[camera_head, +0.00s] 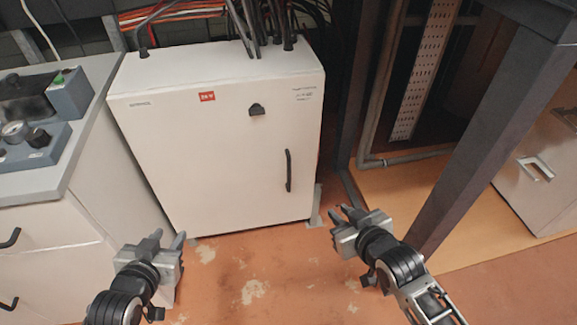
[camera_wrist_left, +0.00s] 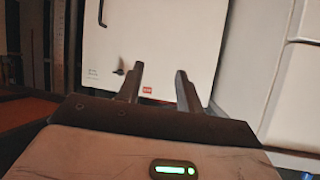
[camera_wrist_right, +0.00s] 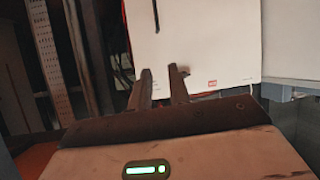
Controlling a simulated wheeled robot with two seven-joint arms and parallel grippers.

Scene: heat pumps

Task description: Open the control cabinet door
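The control cabinet (camera_head: 215,150) is a white box with its door shut, in the middle of the head view. A black vertical handle (camera_head: 288,170) is on the right side of the door, and a small black knob (camera_head: 256,109) is near the top. My left gripper (camera_head: 169,239) is open and empty, low in front of the cabinet's left side. My right gripper (camera_head: 347,214) is open and empty, apart from the cabinet, to the right of the handle. The cabinet also shows in the left wrist view (camera_wrist_left: 150,40) and the right wrist view (camera_wrist_right: 215,40).
A grey counter (camera_head: 80,130) with instruments and drawers stands left of the cabinet. A dark metal post (camera_head: 490,130) rises at the right, near my right arm. Cables run above the cabinet. The orange floor (camera_head: 255,270) in front is clear.

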